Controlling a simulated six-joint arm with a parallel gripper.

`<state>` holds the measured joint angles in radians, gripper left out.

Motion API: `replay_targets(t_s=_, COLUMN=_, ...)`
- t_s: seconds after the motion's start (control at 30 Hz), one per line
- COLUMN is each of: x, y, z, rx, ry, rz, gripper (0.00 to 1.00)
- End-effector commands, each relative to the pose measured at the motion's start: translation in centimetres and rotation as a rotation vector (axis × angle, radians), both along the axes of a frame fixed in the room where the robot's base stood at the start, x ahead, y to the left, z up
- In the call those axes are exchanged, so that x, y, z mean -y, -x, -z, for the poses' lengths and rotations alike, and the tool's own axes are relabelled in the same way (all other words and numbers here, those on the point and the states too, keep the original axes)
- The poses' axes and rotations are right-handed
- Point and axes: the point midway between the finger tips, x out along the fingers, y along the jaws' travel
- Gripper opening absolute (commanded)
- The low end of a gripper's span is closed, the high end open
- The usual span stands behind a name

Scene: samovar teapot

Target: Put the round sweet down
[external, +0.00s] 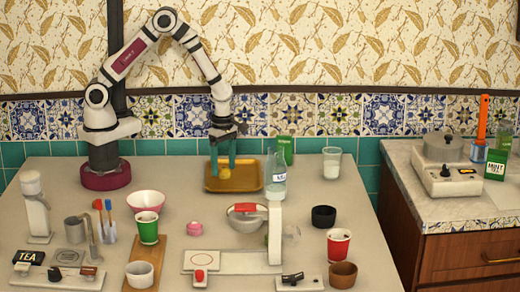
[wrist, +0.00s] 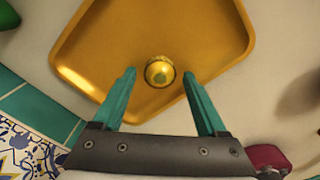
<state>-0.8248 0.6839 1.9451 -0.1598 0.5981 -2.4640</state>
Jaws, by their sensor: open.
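A small round golden-yellow sweet (external: 224,173) lies in the golden tray (external: 250,181) at the back of the table. In the wrist view the sweet (wrist: 160,72) is on the bare floor of the tray (wrist: 215,30), near one of its edges. My gripper (external: 222,168) points down over the tray with its teal fingers apart. In the wrist view the open fingers of my gripper (wrist: 160,76) lie to either side of the sweet, with a visible gap on each side. Whether the fingertips touch the tray cannot be told.
A clear labelled bottle (external: 275,180) stands close at the tray's right, with a green box (external: 284,148) behind it and a glass (external: 332,163) further right. A pink bowl (external: 146,201), a green cup (external: 148,228) and a small pink item (external: 195,228) stand nearer the front.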

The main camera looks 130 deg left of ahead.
Motion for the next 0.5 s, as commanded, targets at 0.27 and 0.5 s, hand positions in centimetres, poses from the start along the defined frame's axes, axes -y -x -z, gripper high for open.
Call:
replay_targets(t_s=0.27, x=-0.1, y=-0.1, z=-7.7, rx=0.004, ry=-0.004, rz=0.001, gripper=0.75)
replay_targets(t_s=0.5, x=-0.1, y=0.0, z=-11.1, rx=0.001, ry=-0.002, rz=0.001, gripper=0.75)
